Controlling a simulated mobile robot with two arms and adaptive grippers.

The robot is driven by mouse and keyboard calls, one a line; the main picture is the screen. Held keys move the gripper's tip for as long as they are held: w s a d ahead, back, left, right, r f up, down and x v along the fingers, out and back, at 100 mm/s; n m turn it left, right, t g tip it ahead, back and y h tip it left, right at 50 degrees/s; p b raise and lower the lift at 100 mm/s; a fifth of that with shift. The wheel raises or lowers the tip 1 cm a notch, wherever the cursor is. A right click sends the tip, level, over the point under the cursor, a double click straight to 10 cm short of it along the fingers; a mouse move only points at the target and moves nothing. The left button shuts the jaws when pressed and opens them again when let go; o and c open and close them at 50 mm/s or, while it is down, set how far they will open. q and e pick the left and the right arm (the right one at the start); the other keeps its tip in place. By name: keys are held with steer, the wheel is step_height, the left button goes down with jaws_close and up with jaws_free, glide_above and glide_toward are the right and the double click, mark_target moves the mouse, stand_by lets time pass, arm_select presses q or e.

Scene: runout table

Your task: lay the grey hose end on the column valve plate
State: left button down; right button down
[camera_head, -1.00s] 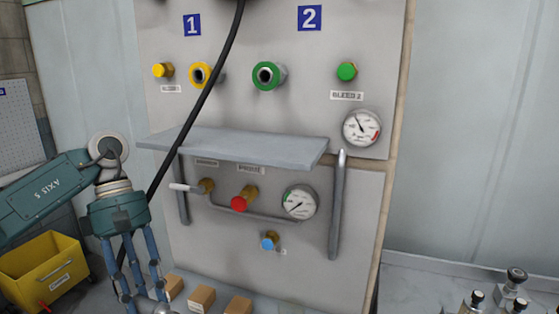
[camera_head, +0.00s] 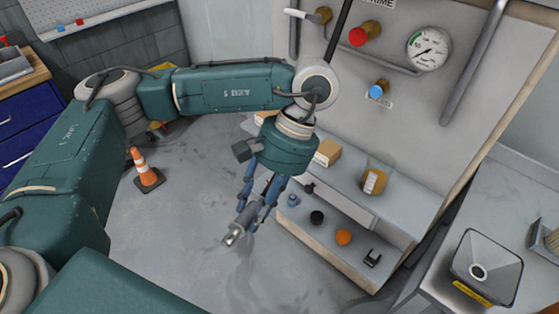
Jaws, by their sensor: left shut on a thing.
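My left gripper (camera_head: 252,208) hangs pointing down near the middle of the view, with its blue fingers shut on a grey cylindrical piece, which looks like the grey hose end (camera_head: 234,236). The piece is tilted and in the air above the floor, left of the low step by the panel. Fingers hide part of it. I cannot tell which surface is the column valve plate. My right gripper is not in view.
The valve panel (camera_head: 400,110) carries a red knob (camera_head: 358,37), a blue knob (camera_head: 377,92) and a gauge (camera_head: 429,49). Below, a shelf holds small boxes (camera_head: 327,153); a step holds an orange cap (camera_head: 344,237). A cone (camera_head: 146,170) stands left. A square funnel (camera_head: 486,266) is at right.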

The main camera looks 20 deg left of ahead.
arm_select(q)
steer(key=w+d+r+m+t+y, duration=0.25)
steer(key=d+r+m, duration=0.55)
steer(key=d, duration=0.4)
steer(key=w+d+f+m+t, duration=0.2)
steer(key=w+d+f+m, duration=0.2)
steer(key=w, duration=0.1)
steer(key=s+a+r+n+g+h, duration=0.1)
steer(key=s+a+r+n+g, duration=0.15)
steer(key=a+r+n, duration=0.2)
steer(key=s+a+r+n+g, duration=0.1)
steer(key=s+a+r+n, duration=0.2)
steer(key=r, duration=0.3)
steer(key=a+f+n, duration=0.1)
steer(key=a+f, duration=0.2)
steer(key=f, duration=0.2)
steer(key=s+a+f+n+h, duration=0.1)
steer(key=a+f+n, duration=0.1)
steer(key=f, duration=0.3)
steer(key=s+a+f+n+g, duration=0.1)
steer(key=a+f, duration=0.2)
steer(key=f, duration=0.1)
steer(key=shift+s+a+f+n+h, duration=0.15)
steer(key=shift+a+f+n+h, duration=0.1)
steer(key=shift+a+f+h, duration=0.15)
steer(key=shift+s+f, duration=0.15)
steer(key=shift+f, duration=0.05)
steer(key=shift+d, duration=0.15)
